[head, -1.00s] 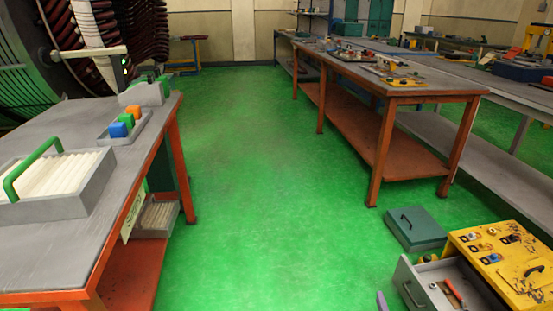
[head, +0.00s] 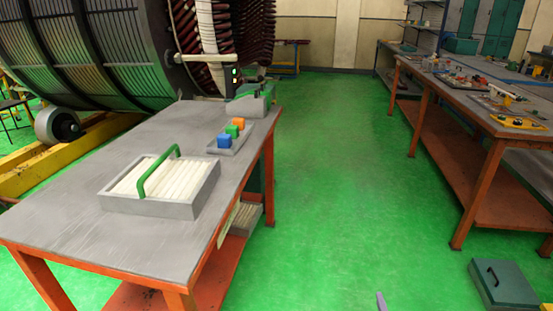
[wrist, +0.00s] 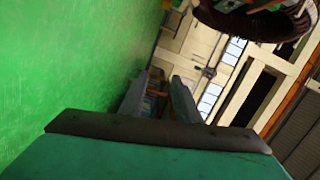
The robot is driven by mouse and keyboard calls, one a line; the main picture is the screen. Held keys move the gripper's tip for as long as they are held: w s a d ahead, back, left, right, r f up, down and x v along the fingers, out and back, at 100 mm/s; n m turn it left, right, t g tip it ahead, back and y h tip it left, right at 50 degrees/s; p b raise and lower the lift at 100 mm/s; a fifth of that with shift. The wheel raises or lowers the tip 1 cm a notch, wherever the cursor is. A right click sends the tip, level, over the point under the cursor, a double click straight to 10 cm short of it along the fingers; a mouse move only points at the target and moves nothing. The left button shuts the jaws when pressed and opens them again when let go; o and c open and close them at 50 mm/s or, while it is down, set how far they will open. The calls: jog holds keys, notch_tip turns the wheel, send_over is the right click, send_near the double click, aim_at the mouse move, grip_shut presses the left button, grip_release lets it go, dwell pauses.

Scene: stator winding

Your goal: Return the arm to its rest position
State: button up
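My gripper (wrist: 158,98) shows in the wrist view beyond its teal body. Its two grey fingers stand apart with a gap between them, and I see nothing held there. The wrist view is tilted, with green floor on the left and the building's wall and roof on the right. In the head view my arm is almost wholly out of sight. Only a small purple-grey tip shows at the bottom edge, and I cannot tell which part it is.
A grey-topped workbench (head: 80,235) stands at left, bearing a green-handled tray (head: 150,207) of white strips and a small tray with orange, green and blue blocks. A second bench (head: 470,183) stands at right. The aisle between is clear.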

jog(key=w+a+r+n+g+p, duration=0.25)
jog(key=a+p, duration=0.25)
jog(key=a, duration=0.6)
jog(key=s+a+f+n+g+p, duration=0.2)
jog(key=s+a+n+g+p, duration=0.3)
jog(key=a, duration=0.4)
jog(key=s+a+n+g, duration=0.2)
jog(key=s+g, duration=0.3)
jog(key=s, duration=0.5)
jog(key=s+a+r+n+g, duration=0.1)
jog(key=s+n+g, duration=0.3)
jog(key=s, duration=0.6)
jog(key=s+a+r+n+g+y, duration=0.1)
jog(key=s+a+n+g, duration=0.2)
jog(key=s+g, duration=0.3)
jog(key=s, duration=0.5)
jog(key=shift+a+r+p, duration=0.2)
jog(key=shift+a+p, duration=0.15)
jog(key=shift+p, duration=0.05)
